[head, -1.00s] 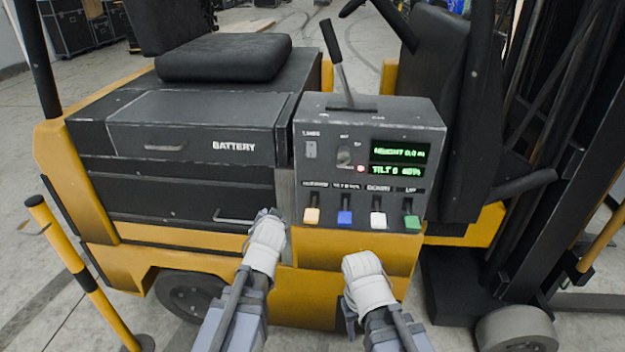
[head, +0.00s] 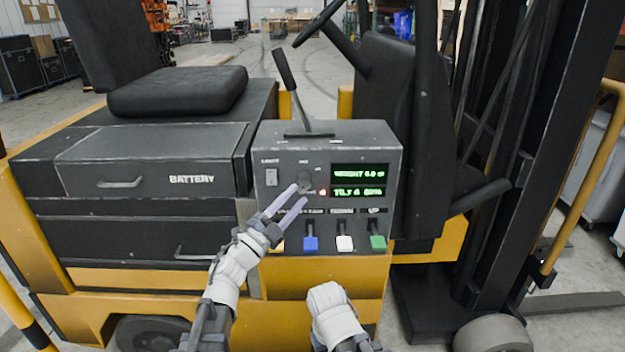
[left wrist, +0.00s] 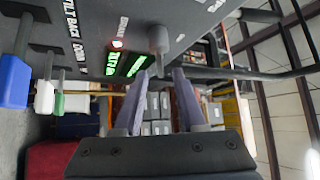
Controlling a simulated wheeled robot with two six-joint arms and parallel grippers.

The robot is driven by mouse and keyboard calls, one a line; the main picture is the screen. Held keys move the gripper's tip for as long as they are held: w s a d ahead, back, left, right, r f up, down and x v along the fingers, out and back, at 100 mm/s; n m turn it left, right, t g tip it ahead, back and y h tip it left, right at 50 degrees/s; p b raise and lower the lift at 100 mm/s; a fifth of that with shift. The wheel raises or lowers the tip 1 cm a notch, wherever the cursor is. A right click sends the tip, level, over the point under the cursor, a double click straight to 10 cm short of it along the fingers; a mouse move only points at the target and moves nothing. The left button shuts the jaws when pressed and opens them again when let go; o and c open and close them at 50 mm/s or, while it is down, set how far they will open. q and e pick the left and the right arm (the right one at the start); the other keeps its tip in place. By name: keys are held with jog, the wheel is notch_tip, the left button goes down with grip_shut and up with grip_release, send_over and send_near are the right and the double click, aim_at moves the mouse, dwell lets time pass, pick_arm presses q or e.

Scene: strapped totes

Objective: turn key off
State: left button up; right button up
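The key switch (head: 305,179) is a dark round knob on the front of the grey control panel (head: 352,150), left of the green display. In the left wrist view the key knob (left wrist: 158,38) stands out from the panel, just beyond my fingertips and roughly in line with the gap between them. My left gripper (head: 303,194) is open and empty, its two pale fingers reaching up to the panel by the key; it also shows in the left wrist view (left wrist: 160,74). Of my right arm only the white wrist shows at the bottom; its fingers are hidden.
A lights switch (head: 271,177) sits left of the key, and a small red light (head: 323,192) right of it. Blue (head: 310,243), white (head: 344,243) and green (head: 377,242) levers line the panel below. A tall lever (head: 287,75) rises above. Battery drawers (head: 150,175) are at left.

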pick_arm(q)
jog(key=shift+p+x, duration=1.4)
jog(key=shift+x, duration=2.55)
jog(key=shift+f, duration=0.1)
jog(key=shift+c, duration=0.2)
grip_shut()
